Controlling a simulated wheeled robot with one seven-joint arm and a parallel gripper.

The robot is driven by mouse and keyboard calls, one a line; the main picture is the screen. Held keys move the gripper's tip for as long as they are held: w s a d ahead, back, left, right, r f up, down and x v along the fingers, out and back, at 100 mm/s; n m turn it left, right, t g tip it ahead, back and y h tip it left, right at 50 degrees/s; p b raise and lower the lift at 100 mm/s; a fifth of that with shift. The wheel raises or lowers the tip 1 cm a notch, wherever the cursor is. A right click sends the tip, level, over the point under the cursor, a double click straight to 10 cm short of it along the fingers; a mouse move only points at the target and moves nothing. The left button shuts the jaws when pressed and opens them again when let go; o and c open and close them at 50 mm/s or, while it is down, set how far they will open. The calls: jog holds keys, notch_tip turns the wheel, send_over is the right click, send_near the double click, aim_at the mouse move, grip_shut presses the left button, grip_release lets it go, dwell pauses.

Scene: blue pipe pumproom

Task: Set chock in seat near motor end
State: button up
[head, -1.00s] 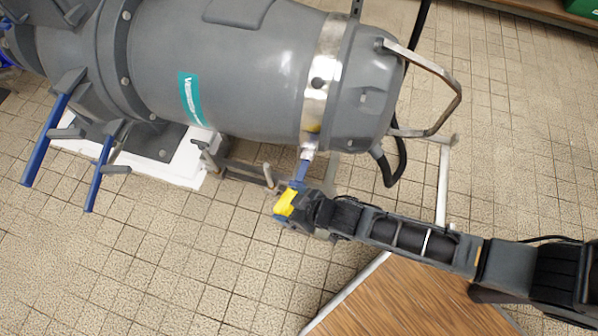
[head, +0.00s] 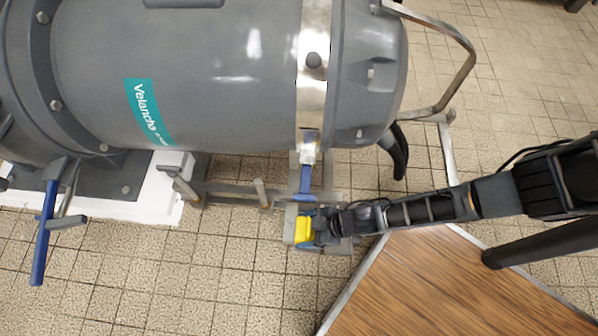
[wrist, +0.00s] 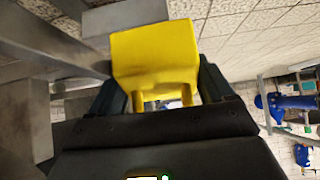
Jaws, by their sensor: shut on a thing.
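A yellow chock (head: 303,229) is held in my gripper (head: 309,228), low beside the end of the motor. In the wrist view the yellow chock (wrist: 156,55) fills the space between the two dark fingers (wrist: 158,95), which are shut on it. The large grey motor (head: 220,75) lies above it in the head view, with a bright metal band (head: 313,70) around its end. A grey metal frame (head: 235,193) runs along the floor under the motor, and the chock is over or beside its end. Whether the chock touches the frame or a seat cannot be told.
A blue-handled part (head: 305,179) hangs below the metal band, close above the chock. A bent metal bar (head: 465,70) and a black hose (head: 400,155) are at the motor's right end. A wooden board (head: 430,285) lies at lower right.

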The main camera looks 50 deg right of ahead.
notch_tip(320, 180, down, 6)
jog(key=b, duration=0.3)
jog(key=shift+d+r, duration=0.1)
jog(key=shift+s+d+f+b, duration=0.1)
jog(key=shift+d+f+b, duration=0.05)
jog(key=shift+f+b, duration=0.3)
notch_tip(320, 180, down, 3)
jog(key=shift+s+d+f+b, duration=0.1)
jog(key=shift+b, duration=0.8)
jog(key=shift+f, duration=0.25)
jog(key=shift+c, duration=0.6)
jog(key=c, duration=0.3)
jog(key=o, duration=1.5)
jog(key=shift+f, duration=0.1)
jog(key=shift+o, duration=1.4)
jog(key=shift+a, duration=0.25)
